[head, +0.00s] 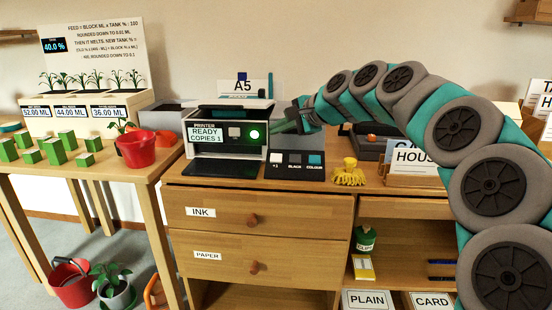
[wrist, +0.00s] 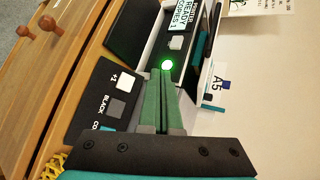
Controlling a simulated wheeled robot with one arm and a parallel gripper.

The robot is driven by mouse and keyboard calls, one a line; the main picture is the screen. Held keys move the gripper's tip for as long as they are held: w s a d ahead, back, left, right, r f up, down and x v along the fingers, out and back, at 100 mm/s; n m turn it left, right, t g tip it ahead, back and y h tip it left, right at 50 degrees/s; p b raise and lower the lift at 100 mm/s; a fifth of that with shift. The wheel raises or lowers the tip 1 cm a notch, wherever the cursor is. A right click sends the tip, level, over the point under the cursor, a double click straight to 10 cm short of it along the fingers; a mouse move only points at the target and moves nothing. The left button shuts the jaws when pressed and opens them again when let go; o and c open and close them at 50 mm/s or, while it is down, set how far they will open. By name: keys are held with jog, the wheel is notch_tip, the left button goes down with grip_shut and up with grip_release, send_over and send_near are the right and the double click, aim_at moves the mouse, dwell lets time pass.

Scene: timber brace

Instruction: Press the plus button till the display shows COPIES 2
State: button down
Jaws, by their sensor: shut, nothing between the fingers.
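The printer (head: 226,150) stands on the wooden cabinet, and its display (head: 206,135) reads READY, COPIES 1. A grey button and a lit green button (head: 254,134) sit right of the display. The white plus button, marked +1 (head: 277,157), is on a dark panel beside the printer, left of the BLACK and colour buttons. It also shows in the wrist view (wrist: 127,82). My gripper (head: 287,122) is shut and empty, above and behind the panel. In the wrist view its green fingers (wrist: 167,90) point toward the lit green button, apart from the plus button.
A yellow object (head: 349,174) lies right of the panel. A HOUSE sign (head: 415,160) and a dark device stand farther right. A table with green blocks (head: 56,153) and a red pot (head: 136,150) is at left.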

aim_at(271, 155)
jog(key=shift+f, duration=0.15)
jog(key=w+f+b, duration=0.1)
jog(key=f, duration=0.1)
jog(key=w+f+b, duration=0.1)
jog(key=f, duration=0.1)
jog(key=w+f+b, duration=0.1)
jog(key=f, duration=0.1)
jog(key=shift+w+f, duration=0.15)
jog(key=shift+w, duration=0.2)
jog(key=shift+w+d+f+b, duration=0.1)
jog(key=shift+w+f+b, duration=0.25)
jog(key=shift+f, duration=0.2)
jog(key=shift+w+f, duration=0.1)
jog(key=shift+f, duration=0.05)
dwell(1.3)
jog(key=shift+w+f, duration=0.1)
jog(key=shift+f, duration=0.05)
jog(key=shift+w+f, duration=0.2)
jog(key=shift+f, duration=0.2)
dwell(0.9)
jog(key=shift+r+p, duration=0.1)
jog(key=shift+p, duration=0.2)
jog(key=shift+s+r+p, duration=0.45)
jog(key=shift+r+p, duration=0.05)
jog(key=shift+r, duration=0.15)
